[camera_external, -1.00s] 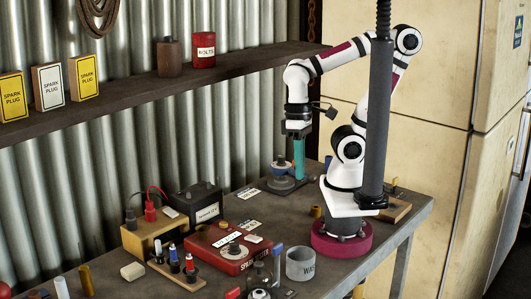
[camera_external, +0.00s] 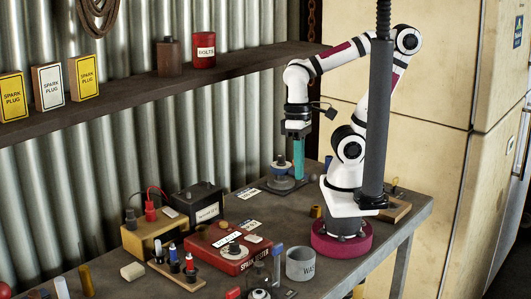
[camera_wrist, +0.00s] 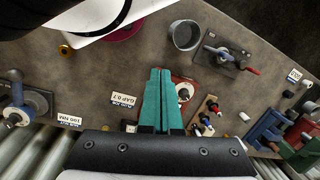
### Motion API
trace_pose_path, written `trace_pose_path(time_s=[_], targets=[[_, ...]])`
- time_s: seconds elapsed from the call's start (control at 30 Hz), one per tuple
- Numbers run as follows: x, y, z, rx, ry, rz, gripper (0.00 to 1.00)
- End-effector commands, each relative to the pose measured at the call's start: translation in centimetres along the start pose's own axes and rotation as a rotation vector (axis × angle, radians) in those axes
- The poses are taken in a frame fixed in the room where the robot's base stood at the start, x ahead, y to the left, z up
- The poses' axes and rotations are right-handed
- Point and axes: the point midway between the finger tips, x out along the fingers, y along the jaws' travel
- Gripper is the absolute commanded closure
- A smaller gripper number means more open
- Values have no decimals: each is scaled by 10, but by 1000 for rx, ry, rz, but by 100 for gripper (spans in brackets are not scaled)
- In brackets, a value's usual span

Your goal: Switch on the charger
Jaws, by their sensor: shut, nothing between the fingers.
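My gripper (camera_external: 298,177) is shut and empty, its teal fingers pointing down above the back of the bench. In the wrist view the shut fingers (camera_wrist: 160,72) hide part of a red box. That red box (camera_external: 208,248), with a round dial and white labels, lies on the bench left of my gripper, well apart from it. A yellow box (camera_external: 140,238) with a red and a black terminal and a red lead stands further left, beside a black battery-like box (camera_external: 196,202). I cannot read which one is the charger.
A round-based device (camera_external: 284,180) stands close to my fingers in the outside view. A grey cup (camera_external: 300,264), a lever device (camera_wrist: 225,55) and a rack of small plugs (camera_external: 178,270) stand on the bench. The shelf (camera_external: 150,95) overhangs the back.

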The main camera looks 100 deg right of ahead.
Motion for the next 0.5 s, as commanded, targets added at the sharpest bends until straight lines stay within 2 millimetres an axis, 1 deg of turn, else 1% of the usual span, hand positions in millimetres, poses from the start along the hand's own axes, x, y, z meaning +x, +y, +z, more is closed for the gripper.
trace_pose_path(time_s=[0.07,0.17,0.2,0.27,0.3,0.33,0.37,0.4,0.47,0.5], targets=[[1,-14,-8,-32,18,-43,100],[2,-62,-39,-115,103,-187,100],[1,-89,-57,-143,161,-262,100],[-3,-128,-91,-160,275,-367,100],[-6,-150,-115,-151,360,-418,100],[-8,-163,-133,-136,426,-442,100],[-9,-173,-151,-114,495,-456,100],[-10,-181,-175,-76,584,-453,100],[-7,-183,-208,-9,710,-408,100],[-4,-178,-226,38,786,-352,100]])
